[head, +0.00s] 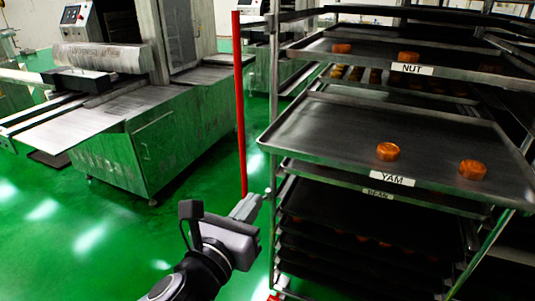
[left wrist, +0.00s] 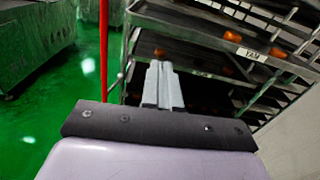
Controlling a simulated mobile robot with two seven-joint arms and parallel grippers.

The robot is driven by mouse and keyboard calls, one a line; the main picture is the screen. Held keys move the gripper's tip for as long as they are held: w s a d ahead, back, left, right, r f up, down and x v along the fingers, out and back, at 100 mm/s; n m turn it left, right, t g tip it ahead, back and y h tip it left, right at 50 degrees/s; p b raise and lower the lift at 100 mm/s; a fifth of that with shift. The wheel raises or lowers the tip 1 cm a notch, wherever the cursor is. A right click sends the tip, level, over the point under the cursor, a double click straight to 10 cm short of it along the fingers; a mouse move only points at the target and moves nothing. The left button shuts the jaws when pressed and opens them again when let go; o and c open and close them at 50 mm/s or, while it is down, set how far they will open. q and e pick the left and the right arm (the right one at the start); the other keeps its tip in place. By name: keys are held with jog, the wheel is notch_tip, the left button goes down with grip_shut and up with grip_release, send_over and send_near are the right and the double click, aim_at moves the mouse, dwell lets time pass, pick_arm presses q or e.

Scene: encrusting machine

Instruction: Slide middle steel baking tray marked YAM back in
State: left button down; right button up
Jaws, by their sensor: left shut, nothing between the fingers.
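The steel baking tray marked YAM (head: 330,125) juts out from the rack toward me in the head view, well past the trays above and below. Two orange-brown round pastries (head: 388,151) show on it near the front edge. Its white YAM label (head: 392,178) is on that edge. In the left wrist view a label that seems to read YAM (left wrist: 252,54) shows up and right of the fingers. My left gripper (head: 262,194) is shut and empty, below and left of the tray's front left corner, apart from it in the picture. My right gripper is out of view.
The NUT tray (head: 411,70) is above, and a BEAN-labelled tray edge (head: 380,193) is just below. More dark trays fill the lower rack. A thin red upright pole (head: 240,110) stands left of the rack. A steel machine (head: 150,140) stands left, with open green floor (head: 80,230) before it.

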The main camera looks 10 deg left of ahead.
aim_at(284, 154)
pick_arm(q)
jog(key=shift+m, duration=0.4)
jog(key=x, duration=1.4)
jog(key=shift+w+a+r, duration=0.1)
jog(key=shift+w+r, duration=0.05)
jog(key=shift+r, duration=0.25)
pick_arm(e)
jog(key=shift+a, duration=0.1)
pick_arm(q)
jog(key=shift+w, duration=0.1)
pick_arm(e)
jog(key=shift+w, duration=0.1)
